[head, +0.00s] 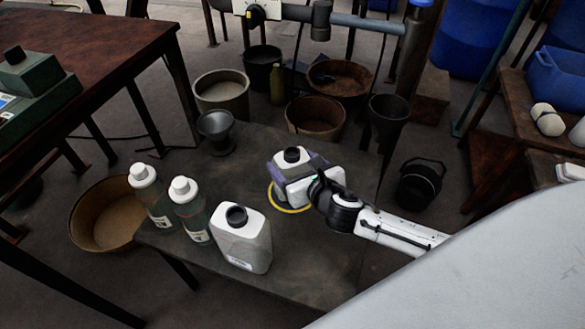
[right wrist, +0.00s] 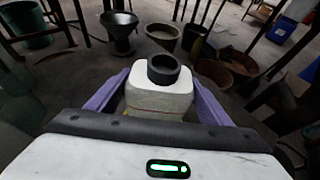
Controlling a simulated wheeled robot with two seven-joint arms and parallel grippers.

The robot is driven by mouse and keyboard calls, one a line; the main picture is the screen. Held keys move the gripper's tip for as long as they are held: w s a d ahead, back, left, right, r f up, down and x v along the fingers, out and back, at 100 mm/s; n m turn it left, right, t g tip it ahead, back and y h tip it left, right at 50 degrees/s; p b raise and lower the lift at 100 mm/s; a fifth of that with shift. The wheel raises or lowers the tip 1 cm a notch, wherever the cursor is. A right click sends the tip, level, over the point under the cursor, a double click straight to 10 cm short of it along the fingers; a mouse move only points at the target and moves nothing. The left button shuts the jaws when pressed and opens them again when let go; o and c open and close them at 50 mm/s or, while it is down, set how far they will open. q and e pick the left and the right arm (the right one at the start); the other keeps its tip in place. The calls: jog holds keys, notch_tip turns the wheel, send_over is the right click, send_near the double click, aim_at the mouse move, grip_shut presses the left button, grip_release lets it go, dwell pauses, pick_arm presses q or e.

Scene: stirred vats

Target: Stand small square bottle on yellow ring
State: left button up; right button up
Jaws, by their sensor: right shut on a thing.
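The small square bottle (head: 291,158) is white with a black cap. It stands upright, over or on the yellow ring (head: 290,209) on the dark table. Only the near arc of the ring shows clearly; the bottle and my gripper hide the rest. My right gripper (head: 296,173) is shut on the bottle, its arm coming in from the right. In the right wrist view the bottle (right wrist: 160,95) sits between the two purple fingers (right wrist: 155,98). I cannot tell if its base touches the table. My left gripper is not in view.
A larger white bottle with a black cap (head: 242,240) and two green bottles with white caps (head: 190,210) (head: 151,196) stand at the table's left front. A dark funnel (head: 215,130) stands at the back left. Buckets stand on the floor behind; a black bucket (head: 419,185) is at right.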

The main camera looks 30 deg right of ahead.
jog(key=shift+f, duration=0.45)
jog(key=o, duration=1.1)
jog(key=shift+r, duration=0.15)
